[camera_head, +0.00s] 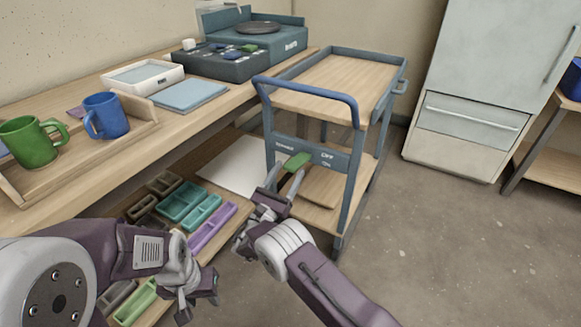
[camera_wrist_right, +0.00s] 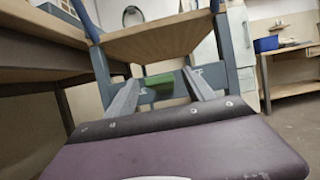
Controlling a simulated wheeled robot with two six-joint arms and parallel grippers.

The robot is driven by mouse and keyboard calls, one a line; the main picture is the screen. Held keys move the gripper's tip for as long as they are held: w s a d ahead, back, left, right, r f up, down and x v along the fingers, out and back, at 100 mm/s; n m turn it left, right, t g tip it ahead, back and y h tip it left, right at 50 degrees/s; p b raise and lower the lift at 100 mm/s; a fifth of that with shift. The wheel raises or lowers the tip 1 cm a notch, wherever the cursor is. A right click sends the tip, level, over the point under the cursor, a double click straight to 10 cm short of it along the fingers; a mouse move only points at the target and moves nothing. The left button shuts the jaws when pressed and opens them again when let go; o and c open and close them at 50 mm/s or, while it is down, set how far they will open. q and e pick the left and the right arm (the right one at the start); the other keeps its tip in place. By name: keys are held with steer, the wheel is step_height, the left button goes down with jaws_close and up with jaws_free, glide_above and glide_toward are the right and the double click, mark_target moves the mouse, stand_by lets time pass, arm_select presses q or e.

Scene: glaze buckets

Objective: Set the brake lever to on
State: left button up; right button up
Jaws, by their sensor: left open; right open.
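The brake lever has a green handle (camera_head: 295,162) on the dark panel (camera_head: 335,160) at the near end of the cart (camera_head: 352,80). The panel reads OFF with ON below it at its right side; exactly which mark the lever points to is hard to tell. My right gripper (camera_head: 287,174) is open just in front of the handle. In the right wrist view, the green handle (camera_wrist_right: 159,82) shows between the spread fingers (camera_wrist_right: 160,84); whether they touch it is unclear. My left gripper (camera_head: 192,300) is open and empty at the lower left, apart from the cart.
A workbench along the left holds a green mug (camera_head: 30,143), a blue mug (camera_head: 106,116) and a dark control box (camera_head: 220,61). Its lower shelf holds several coloured trays (camera_head: 185,203). A light cabinet (camera_head: 475,90) stands at the back right. The floor right of the cart is clear.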

steer(key=p+v, duration=0.1)
steer(key=v, duration=0.6)
steer(key=shift+p, duration=0.35)
steer(key=shift+r, duration=0.1)
